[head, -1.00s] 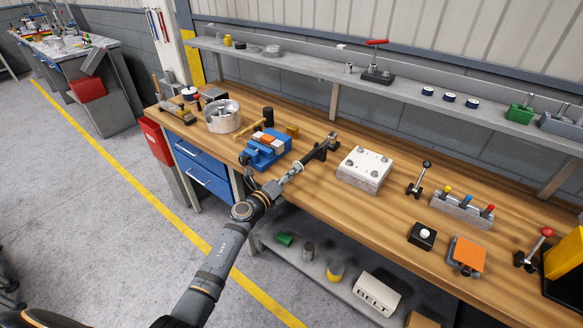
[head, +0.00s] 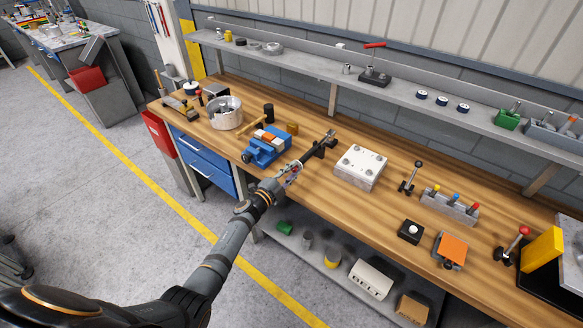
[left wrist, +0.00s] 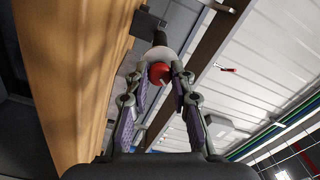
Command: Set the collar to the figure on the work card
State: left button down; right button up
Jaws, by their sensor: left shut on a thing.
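My left gripper (head: 291,170) reaches over the bench's front edge, at the near end of a dark shaft-like fixture (head: 318,148) standing between the blue vise and the white block. In the left wrist view, the gripper (left wrist: 160,78) has its fingers on either side of a red round end (left wrist: 159,73). A pale ring (left wrist: 155,57) and a dark shaft (left wrist: 160,38) show behind it. The gripper is shut on this red-ended piece. I cannot tell which part is the collar, nor see any figures. I cannot make out a work card. My right gripper is not in view.
A blue vise (head: 266,148) stands left of the fixture and a white block (head: 361,166) right of it. Farther right are a lever (head: 411,178), a lamp block (head: 449,206), a black button box (head: 411,231) and an orange-topped box (head: 450,249). A shelf (head: 400,90) runs behind.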

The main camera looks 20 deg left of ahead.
pick_arm(q)
jog(key=n+p, duration=0.2)
jog(key=n, duration=0.1)
jog(key=shift+r+n, duration=0.2)
jog(key=shift+n, duration=0.1)
jog(key=shift+f+n+p, duration=0.15)
jog(key=shift+n+p, duration=0.6)
jog(key=shift+n, duration=1.05)
jog(key=c, duration=1.2)
grip_release()
jog(key=shift+o, duration=0.2)
jog(key=v, duration=1.2)
